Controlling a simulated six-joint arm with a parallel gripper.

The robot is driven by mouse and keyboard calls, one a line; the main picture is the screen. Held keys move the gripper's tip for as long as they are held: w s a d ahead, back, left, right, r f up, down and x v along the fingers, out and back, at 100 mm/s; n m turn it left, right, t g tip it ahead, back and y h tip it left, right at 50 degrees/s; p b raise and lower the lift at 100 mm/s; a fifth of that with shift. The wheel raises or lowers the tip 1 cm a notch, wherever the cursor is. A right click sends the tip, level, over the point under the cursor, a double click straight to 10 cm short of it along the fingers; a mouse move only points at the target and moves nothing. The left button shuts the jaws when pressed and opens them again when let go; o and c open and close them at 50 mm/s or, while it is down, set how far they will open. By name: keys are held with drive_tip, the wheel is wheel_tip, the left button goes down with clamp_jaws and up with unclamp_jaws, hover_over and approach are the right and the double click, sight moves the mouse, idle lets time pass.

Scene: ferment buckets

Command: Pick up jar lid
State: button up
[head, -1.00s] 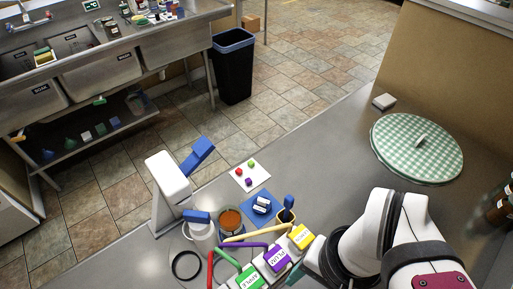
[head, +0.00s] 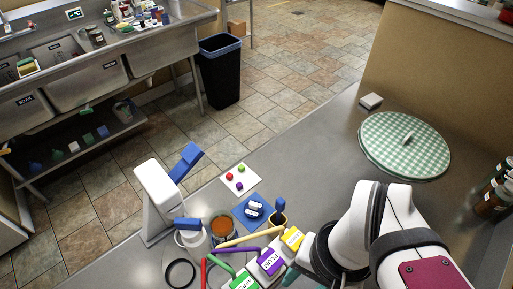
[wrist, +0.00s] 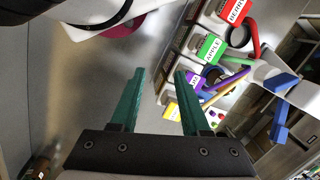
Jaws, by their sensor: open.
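My gripper (wrist: 159,70) is open and empty, its two teal fingers apart above bare grey counter in the wrist view. In the head view it is mostly hidden by my arm at the bottom. I cannot tell for certain which thing is the jar lid. A flat round green-and-white checked disc with a small pale handle (head: 405,146) lies on the counter at the right, well apart from my gripper. A thin black ring (head: 181,273) lies at the lower left. A jar with orange-brown contents (head: 224,227) stands lidless near the counter's front left.
Coloured labelled blocks, APPLE (head: 243,284) and PLUM (head: 271,262) among them, stand beside my arm; they also show at right in the wrist view. A white stand with a blue top (head: 155,193) rises at left. Dark bottles (head: 492,203) stand at right.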

drive_tip(key=w+n, duration=0.2)
drive_tip(key=w, duration=0.1)
drive_tip(key=w+a+r+n, duration=0.1)
drive_tip(key=w+n, duration=0.1)
drive_tip(key=w, duration=0.1)
drive_tip(key=w+n, duration=0.3)
drive_tip(key=w, duration=0.1)
drive_tip(key=shift+a+r+h, duration=0.25)
drive_tip(key=shift+a+h, duration=0.05)
drive_tip(key=shift+a, duration=0.05)
drive_tip(key=w+a+n, duration=0.2)
drive_tip(key=w+n, duration=0.3)
drive_tip(key=w, duration=0.2)
drive_tip(key=n+h, duration=0.1)
drive_tip(key=n, duration=0.6)
hover_over(253, 204)
wheel_tip(253, 204, down, 5)
wheel_tip(253, 204, down, 16)
drive_tip(key=shift+f, duration=0.1)
clamp_jaws()
